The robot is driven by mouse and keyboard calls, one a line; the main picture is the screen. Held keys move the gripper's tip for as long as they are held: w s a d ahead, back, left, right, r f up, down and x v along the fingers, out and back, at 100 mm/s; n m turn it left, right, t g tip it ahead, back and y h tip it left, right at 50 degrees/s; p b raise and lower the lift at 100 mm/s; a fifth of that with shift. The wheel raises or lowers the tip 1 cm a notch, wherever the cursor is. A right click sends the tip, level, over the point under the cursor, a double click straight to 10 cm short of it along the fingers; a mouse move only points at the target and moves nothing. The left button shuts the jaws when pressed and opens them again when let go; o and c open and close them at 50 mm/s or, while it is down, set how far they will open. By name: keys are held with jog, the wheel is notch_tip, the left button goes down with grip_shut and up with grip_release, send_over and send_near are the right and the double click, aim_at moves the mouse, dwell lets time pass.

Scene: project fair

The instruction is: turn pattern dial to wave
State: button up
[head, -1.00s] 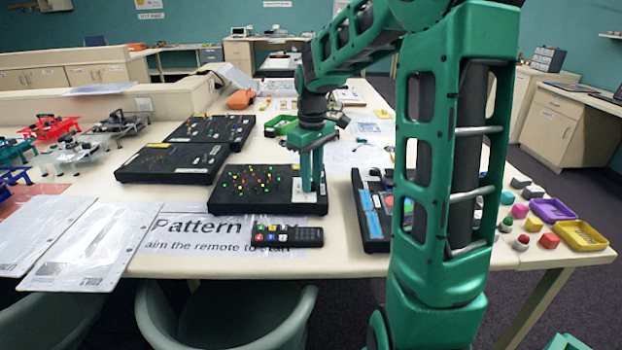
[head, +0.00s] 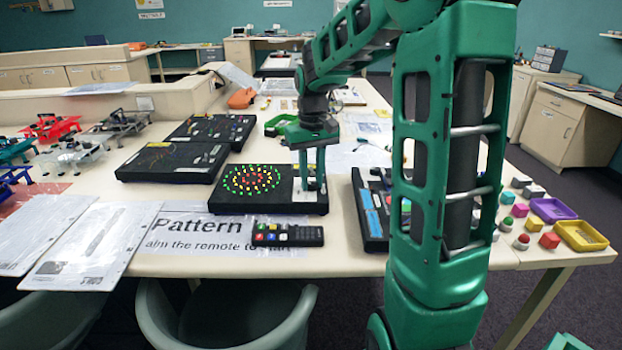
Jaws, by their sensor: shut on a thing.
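The pattern board (head: 225,203) is a black box near the table's front edge, in front of the other black boards. Its lights (head: 252,181) form concentric rings of red, yellow and green. A white panel (head: 300,200) is at its right end. My gripper (head: 311,187) points straight down onto this panel, its fingers shut on the pattern dial. The dial itself is hidden by the fingers, and its markings cannot be read.
A black remote (head: 288,235) lies just in front of the board on a printed sign (head: 190,228). Two more black boards (head: 172,162) stand behind to the left. A dark tray (head: 372,225) is close on the right, partly behind my arm. Coloured blocks and trays (head: 580,235) are at the far right.

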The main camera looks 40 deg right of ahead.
aim_at(312, 183)
jog(key=m, duration=1.2)
jog(key=shift+d+m, duration=0.1)
jog(key=shift+m, duration=0.2)
dwell(0.4)
jog(key=o, duration=1.1)
jog(key=shift+c, duration=0.2)
notch_tip(312, 183, up, 11)
jog(key=shift+f, duration=0.15)
jog(key=shift+w, duration=0.1)
